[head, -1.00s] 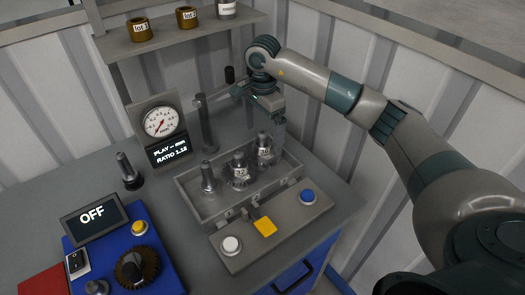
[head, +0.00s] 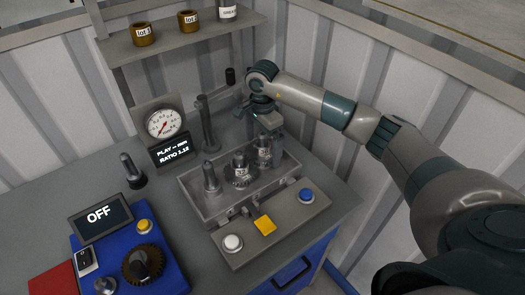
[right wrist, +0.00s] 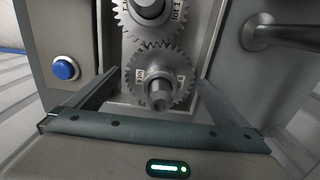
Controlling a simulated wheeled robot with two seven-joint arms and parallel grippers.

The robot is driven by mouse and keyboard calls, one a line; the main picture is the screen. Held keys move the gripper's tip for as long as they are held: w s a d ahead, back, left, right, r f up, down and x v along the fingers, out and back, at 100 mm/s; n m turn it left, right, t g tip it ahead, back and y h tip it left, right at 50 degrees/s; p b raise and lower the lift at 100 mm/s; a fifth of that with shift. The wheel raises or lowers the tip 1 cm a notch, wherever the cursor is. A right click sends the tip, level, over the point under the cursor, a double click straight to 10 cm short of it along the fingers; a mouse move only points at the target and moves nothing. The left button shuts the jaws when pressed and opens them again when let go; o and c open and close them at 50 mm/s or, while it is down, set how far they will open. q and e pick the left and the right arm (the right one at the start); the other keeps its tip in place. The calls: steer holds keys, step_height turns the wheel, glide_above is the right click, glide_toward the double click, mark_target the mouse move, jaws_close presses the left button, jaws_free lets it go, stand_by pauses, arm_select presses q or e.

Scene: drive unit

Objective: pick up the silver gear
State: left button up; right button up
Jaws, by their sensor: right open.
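Two silver toothed gears sit on posts in an open grey metal housing (head: 205,214). One gear (head: 240,176) is on the middle post, and another (head: 264,160) is on the rear right post. In the right wrist view, a smaller silver gear (right wrist: 160,78) with pale labels lies between my fingers, around a post. A larger labelled gear (right wrist: 150,18) is beside it, partly cut off. My right gripper (head: 270,130) is open above the rear right post, a finger on each side, with no visible grip. My left gripper is out of view.
A blue unit with a dark brown gear (head: 143,264) and an OFF screen (head: 98,214) stands at the left. A dial gauge (head: 163,122) and upright post (head: 208,130) stand behind the housing. White, yellow and blue (head: 306,195) buttons line its front. A shelf (head: 165,50) hangs above.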

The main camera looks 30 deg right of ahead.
steer(key=shift+c, duration=0.6)
steer(key=c, duration=0.8)
steer(key=shift+w+r, duration=0.1)
steer(key=shift+r, duration=0.1)
steer(key=shift+r+b, duration=0.5)
steer(key=shift+r, duration=0.15)
steer(key=shift+r+b, duration=2.45)
steer(key=shift+r, duration=5.75)
